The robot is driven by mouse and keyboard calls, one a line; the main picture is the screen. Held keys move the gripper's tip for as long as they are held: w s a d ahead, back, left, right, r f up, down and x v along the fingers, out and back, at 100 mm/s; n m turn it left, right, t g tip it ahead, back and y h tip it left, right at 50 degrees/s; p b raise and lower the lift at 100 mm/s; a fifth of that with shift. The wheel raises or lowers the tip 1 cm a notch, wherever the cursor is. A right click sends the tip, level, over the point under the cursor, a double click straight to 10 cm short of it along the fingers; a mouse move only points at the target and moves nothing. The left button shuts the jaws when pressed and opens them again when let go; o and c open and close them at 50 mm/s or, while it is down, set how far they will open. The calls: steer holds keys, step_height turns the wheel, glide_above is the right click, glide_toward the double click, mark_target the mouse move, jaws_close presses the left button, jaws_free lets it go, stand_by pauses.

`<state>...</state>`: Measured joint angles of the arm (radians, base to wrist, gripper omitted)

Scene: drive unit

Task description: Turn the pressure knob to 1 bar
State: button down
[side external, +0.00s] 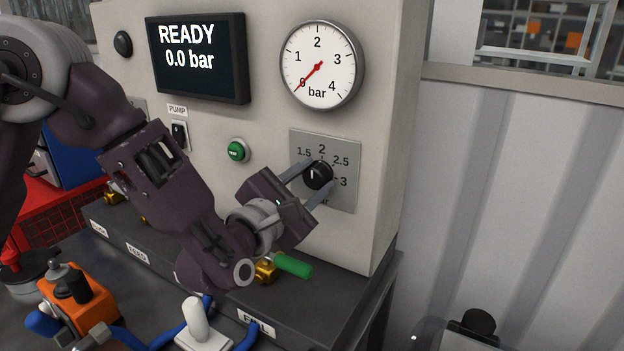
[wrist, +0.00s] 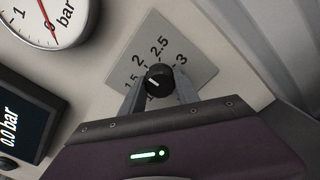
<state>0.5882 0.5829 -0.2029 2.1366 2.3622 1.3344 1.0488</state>
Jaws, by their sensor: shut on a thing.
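The black pressure knob (side external: 318,174) sits on a grey scale plate (side external: 347,150). The marks 1.5, 2, 2.5 and 3 show; the lower left of the scale is hidden by my gripper. My gripper (side external: 312,183) is shut on the knob, one finger on each side. The wrist view also shows the knob (wrist: 159,80) between the fingers (wrist: 160,93). A short white line is on the knob's face, left of centre; its exact scale value is unclear. The round gauge (side external: 318,66) has its red needle at 0. The screen (side external: 199,60) reads READY, 0.0 bar.
A green button (side external: 238,150) and the pump switch (side external: 180,134) are left of the knob. A green-handled valve (side external: 290,265) sits below my gripper. An orange device (side external: 80,305) and a white-handled part (side external: 197,325) stand on the bench. Right of the cabinet is a pale wall.

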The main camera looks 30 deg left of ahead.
steer(key=n, duration=0.9)
steer(key=shift+n, duration=0.4)
steer(key=n, duration=0.5)
steer(key=shift+n, duration=2.4)
steer(key=c, duration=0.9)
jaws_free()
